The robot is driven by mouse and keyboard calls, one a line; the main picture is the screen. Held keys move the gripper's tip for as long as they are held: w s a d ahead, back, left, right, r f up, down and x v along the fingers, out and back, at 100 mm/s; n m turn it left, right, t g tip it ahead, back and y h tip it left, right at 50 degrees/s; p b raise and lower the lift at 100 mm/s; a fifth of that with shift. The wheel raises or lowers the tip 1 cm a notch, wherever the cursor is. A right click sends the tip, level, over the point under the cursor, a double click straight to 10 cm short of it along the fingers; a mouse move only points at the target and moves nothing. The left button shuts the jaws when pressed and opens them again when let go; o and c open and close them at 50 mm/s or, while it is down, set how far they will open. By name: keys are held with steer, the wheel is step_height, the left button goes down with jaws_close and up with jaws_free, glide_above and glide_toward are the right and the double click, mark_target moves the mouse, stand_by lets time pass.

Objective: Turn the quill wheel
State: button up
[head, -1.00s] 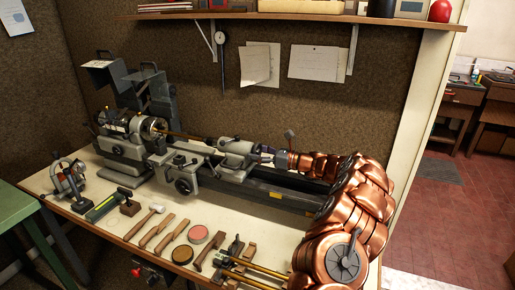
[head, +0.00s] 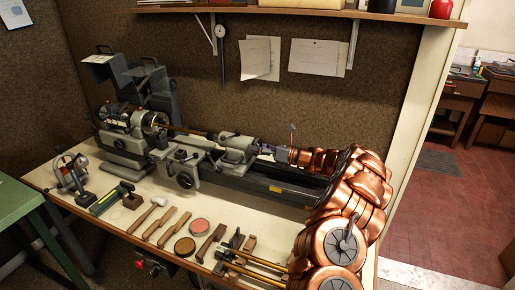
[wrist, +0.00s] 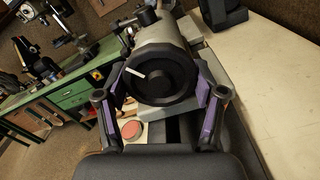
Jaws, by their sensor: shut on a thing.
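The quill wheel (wrist: 166,82) is a round black wheel with a dark hub and a pale bar on its left side, on the end of the grey tailstock (wrist: 163,35). My gripper (wrist: 163,88) has one purple-padded finger on each side of the wheel's rim and is shut on it. In the head view, the tailstock (head: 237,149) sits on the lathe bed, and my gripper (head: 270,151) is at its right end. The wheel is mostly hidden there.
The lathe headstock (head: 125,142) stands left on the pale bench (head: 110,212). A mallet (head: 152,208), wooden tools (head: 174,228), tins (head: 200,226) and brass rods (head: 262,264) lie along the front. A shelf (head: 290,14) hangs above.

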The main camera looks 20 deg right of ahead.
steer(key=shift+f, duration=0.1)
steer(key=o, duration=1.1)
steer(key=shift+o, duration=0.2)
steer(key=shift+d, duration=0.1)
steer(key=v, duration=1.1)
steer(key=shift+s+d, duration=0.2)
steer(key=shift+s, duration=0.15)
